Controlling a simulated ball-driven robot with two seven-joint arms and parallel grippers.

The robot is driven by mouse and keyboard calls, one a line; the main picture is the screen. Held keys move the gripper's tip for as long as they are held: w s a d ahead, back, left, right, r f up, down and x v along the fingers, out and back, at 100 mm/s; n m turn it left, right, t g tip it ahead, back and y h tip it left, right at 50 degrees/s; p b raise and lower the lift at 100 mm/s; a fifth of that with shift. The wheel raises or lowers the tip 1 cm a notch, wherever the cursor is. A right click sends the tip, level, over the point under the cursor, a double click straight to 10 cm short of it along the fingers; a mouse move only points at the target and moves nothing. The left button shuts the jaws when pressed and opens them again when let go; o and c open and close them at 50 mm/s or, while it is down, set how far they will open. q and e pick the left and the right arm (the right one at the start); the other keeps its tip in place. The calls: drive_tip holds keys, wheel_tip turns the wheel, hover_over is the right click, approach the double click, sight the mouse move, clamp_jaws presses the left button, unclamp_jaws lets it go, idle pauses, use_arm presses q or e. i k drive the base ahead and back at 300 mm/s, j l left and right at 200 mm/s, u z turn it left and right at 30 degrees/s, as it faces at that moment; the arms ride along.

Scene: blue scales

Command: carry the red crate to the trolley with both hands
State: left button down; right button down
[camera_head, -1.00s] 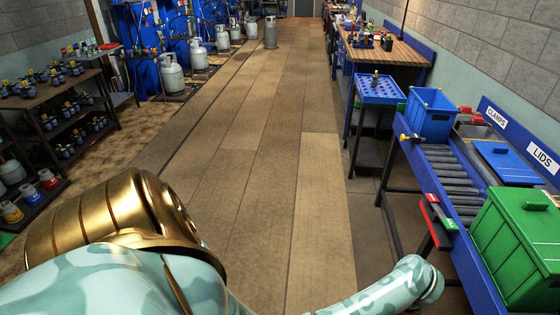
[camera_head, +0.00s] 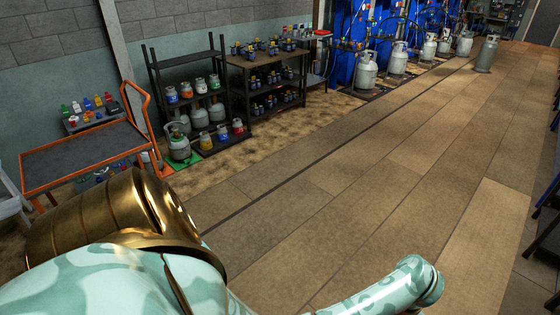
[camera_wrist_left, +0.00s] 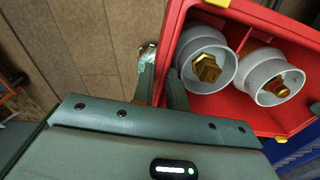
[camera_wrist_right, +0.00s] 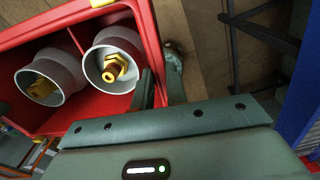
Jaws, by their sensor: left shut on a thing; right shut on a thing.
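The red crate shows in the left wrist view (camera_wrist_left: 275,20) and the right wrist view (camera_wrist_right: 151,42), but not in the head view. Grey-white collars with brass valves sit inside it. My left gripper (camera_wrist_left: 163,88) is shut on one wall of the crate. My right gripper (camera_wrist_right: 160,90) is shut on another wall. Neither gripper shows in the head view. The trolley (camera_head: 82,155), with an orange frame, push handle and dark top deck, stands at the left of the head view. Its top deck looks bare.
Behind the trolley is a small stand with bottles (camera_head: 90,115). A dark rack with gas cylinders (camera_head: 190,95) and a shelf with small valves (camera_head: 268,75) line the wall. Open plank floor (camera_head: 340,210) lies in the middle. A lone grey cylinder (camera_head: 487,54) stands far right.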

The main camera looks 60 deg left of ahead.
sight(89, 159)
drive_tip(key=u, duration=2.65)
drive_tip(key=i+j+u, duration=0.15)
drive_tip(key=i, duration=0.25)
drive_tip(key=i+j+u, duration=0.1)
drive_tip(key=i+j, duration=0.45)
drive_tip(key=i, duration=0.2)
drive_tip(key=i+j, duration=0.2)
drive_tip(key=i, duration=0.2)
drive_tip(key=i+j, duration=0.2)
drive_tip(key=i, duration=0.2)
